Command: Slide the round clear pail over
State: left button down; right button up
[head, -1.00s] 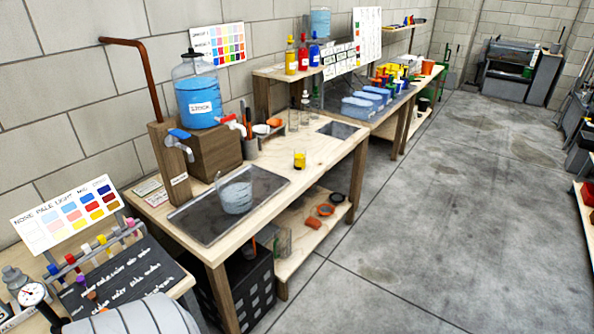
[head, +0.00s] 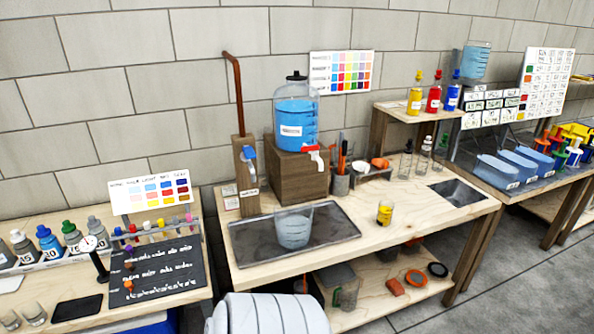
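A round clear pail (head: 294,230) stands upright on the dark metal tray (head: 255,245) at the left part of the wooden bench. It looks partly filled with pale bluish liquid. The pail is in front of a wooden block that carries a large jug of blue liquid. Neither gripper shows in the head view. Only a white rounded part, probably mine, shows at the bottom edge.
The blue jug (head: 296,118) has a red-and-white tap, and a blue-handled tap (head: 249,158) sits on a wooden post.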

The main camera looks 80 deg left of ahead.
aim_at(293, 218)
jog(key=u, duration=0.65)
jog(key=i, duration=0.8)
jog(key=u, duration=0.85)
